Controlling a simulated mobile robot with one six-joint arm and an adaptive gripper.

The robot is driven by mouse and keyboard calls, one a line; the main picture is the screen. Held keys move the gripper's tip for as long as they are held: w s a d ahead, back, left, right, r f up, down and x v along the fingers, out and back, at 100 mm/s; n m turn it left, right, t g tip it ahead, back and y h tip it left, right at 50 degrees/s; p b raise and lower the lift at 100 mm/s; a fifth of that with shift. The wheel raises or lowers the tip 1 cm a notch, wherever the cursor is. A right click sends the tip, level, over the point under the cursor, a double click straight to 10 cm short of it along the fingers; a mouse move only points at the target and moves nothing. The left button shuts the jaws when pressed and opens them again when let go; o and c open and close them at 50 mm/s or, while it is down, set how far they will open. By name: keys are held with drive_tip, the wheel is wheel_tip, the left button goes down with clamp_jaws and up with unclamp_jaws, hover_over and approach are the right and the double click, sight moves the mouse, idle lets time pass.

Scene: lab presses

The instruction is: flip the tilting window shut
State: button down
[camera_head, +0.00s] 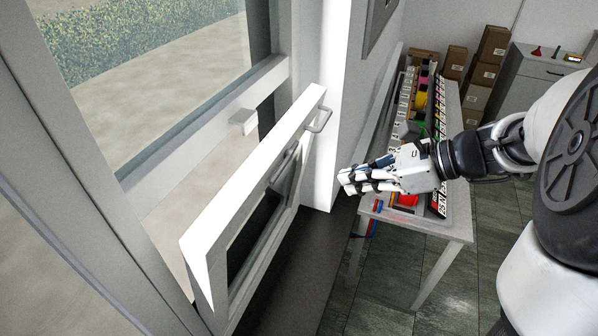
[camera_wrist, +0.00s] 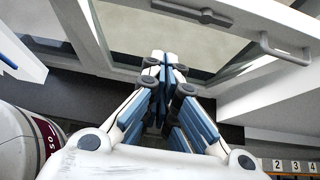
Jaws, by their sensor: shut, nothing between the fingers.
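The tilting window (camera_head: 262,165) is a white-framed sash in the head view, tipped inward away from the larger window frame (camera_head: 205,130), with a clear gap at its top. A grey handle (camera_head: 319,121) sits at the upper right of the sash. In the wrist view the sash (camera_wrist: 240,92) spans the top, with its handle (camera_wrist: 284,48) at the upper right. My gripper (camera_head: 345,182) is shut and empty, to the right of the sash and apart from it in the head view. Its closed fingers (camera_wrist: 165,65) point toward the sash in the wrist view.
A long table (camera_head: 455,228) with coloured items stands behind and beneath my gripper. Cardboard boxes (camera_head: 490,45) and a grey cabinet (camera_head: 535,85) are at the back right. A white wall post (camera_head: 330,95) stands beside the sash. The tiled floor (camera_head: 385,270) near the table is clear.

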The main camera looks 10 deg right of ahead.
drive_tip(key=w+a+r+x, duration=0.1)
drive_tip(key=r+x, duration=0.1)
drive_tip(key=x, duration=1)
drive_tip(key=shift+a, duration=0.4)
drive_tip(key=shift+w+a, duration=0.1)
drive_tip(key=shift+w, duration=0.05)
